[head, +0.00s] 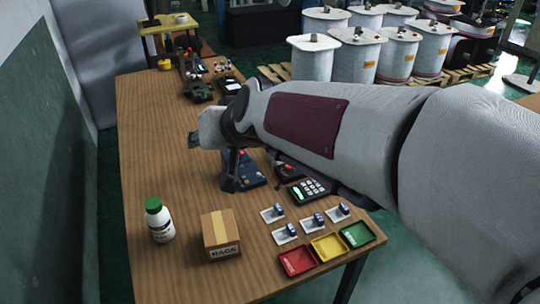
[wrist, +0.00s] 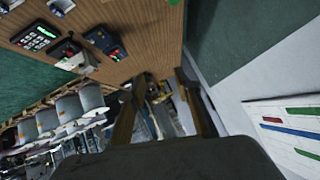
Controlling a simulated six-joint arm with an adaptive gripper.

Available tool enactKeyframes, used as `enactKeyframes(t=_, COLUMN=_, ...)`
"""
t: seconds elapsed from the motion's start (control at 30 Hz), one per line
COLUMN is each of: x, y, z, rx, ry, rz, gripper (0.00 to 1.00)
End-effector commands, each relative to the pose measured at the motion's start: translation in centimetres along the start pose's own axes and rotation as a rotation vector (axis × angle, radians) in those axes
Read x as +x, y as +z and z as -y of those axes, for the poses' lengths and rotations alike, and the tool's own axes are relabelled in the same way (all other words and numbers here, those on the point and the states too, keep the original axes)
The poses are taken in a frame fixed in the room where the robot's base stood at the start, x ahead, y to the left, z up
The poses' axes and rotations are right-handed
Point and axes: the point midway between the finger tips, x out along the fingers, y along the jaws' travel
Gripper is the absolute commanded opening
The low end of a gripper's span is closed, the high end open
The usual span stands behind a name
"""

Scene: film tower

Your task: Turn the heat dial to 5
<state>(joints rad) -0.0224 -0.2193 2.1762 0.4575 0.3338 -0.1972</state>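Small devices stand on the wooden table, partly hidden by my arm in the head view. One is a blue device (head: 250,172) with a red part on top; it also shows in the wrist view (wrist: 105,42). Beside it is a dark device with a red knob (head: 287,170), also in the wrist view (wrist: 70,54). I cannot tell which carries the heat dial, and no dial numbers are readable. In the wrist view my gripper (wrist: 161,84) has its two fingers apart with nothing between them. It is away from the devices.
A black keypad unit (head: 310,188) stands to the right. Nearer are several white cards with blue parts (head: 312,222), red (head: 296,262), yellow (head: 328,247) and green (head: 357,234) trays, a cardboard box (head: 220,236) and a white bottle (head: 159,222).

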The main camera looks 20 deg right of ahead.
Motion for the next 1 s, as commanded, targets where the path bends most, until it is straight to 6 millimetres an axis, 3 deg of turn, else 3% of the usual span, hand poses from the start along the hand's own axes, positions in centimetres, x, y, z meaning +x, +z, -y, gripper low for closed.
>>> enactKeyframes(t=0.2, x=4.2, y=-4.0, z=-0.3, rx=0.059, ry=0.010, rz=-0.082, gripper=0.33)
enactKeyframes(t=0.5, x=9.8, y=-8.5, z=-2.1, rx=0.141, ry=0.058, rz=-0.191, gripper=0.33)
enactKeyframes(t=0.77, x=14.7, y=-11.2, z=-4.7, rx=0.210, ry=0.131, rz=-0.278, gripper=0.33)
enactKeyframes(t=1.0, x=19.1, y=-12.4, z=-7.9, rx=0.272, ry=0.224, rz=-0.348, gripper=0.33)
